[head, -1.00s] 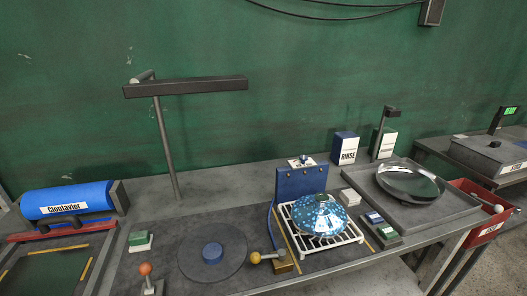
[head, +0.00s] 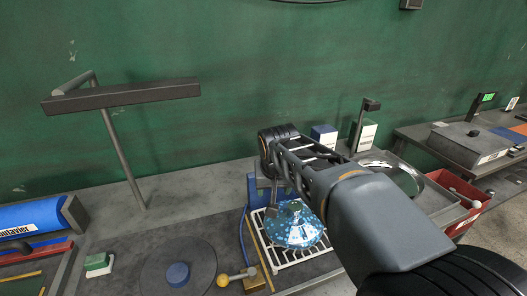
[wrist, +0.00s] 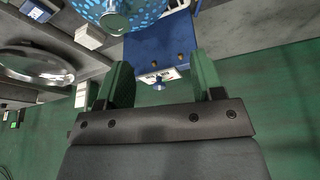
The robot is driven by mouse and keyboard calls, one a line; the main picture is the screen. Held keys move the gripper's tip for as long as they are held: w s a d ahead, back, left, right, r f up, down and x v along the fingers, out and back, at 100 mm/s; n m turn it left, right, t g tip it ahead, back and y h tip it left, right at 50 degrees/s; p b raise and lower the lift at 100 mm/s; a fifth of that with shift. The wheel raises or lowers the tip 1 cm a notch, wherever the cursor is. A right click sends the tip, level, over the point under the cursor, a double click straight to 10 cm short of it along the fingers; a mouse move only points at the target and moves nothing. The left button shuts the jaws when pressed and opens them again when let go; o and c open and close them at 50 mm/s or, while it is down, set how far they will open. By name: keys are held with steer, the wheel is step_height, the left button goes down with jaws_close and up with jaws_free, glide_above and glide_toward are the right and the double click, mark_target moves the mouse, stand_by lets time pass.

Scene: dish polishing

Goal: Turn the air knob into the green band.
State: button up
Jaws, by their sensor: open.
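The air knob (wrist: 159,86) is a small blue knob on a white panel (wrist: 150,77) along the edge of the blue box (wrist: 160,45). My gripper (wrist: 160,62) is open and empty; in the wrist view its green fingers stand to either side of the knob, and I see no contact. The panel has small coloured marks, but the green band and the knob's pointer are too small to tell. In the head view my arm hides the knob and most of the blue box (head: 253,187).
A blue speckled domed dish (head: 294,228) sits on a white rack (head: 272,258) right by the box. A yellow-balled lever (head: 223,280) and a turntable (head: 150,265) lie to the left. A lamp post (head: 125,160) stands behind. A tray with a shiny dish (wrist: 35,62) is beside the rack.

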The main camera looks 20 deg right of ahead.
steer(key=w+d+r+m+h+p, duration=0.1)
steer(key=w+d+r+m+p, duration=0.2)
steer(key=w, duration=0.4)
steer(key=w+d+r+m+p, duration=0.1)
steer(key=w+d+r, duration=0.1)
steer(key=w+r, duration=0.35)
steer(key=x, duration=0.4)
steer(key=p+x, duration=0.1)
steer(key=x, duration=0.4)
steer(key=w+x, duration=0.1)
steer(key=x, duration=0.3)
steer(key=shift+w+d+r+p, duration=0.15)
steer(key=shift+d+p, duration=0.15)
steer(key=shift+d, duration=0.15)
steer(key=shift+x, duration=0.9)
steer(key=shift+h, duration=0.3)
steer(key=c, duration=0.9)
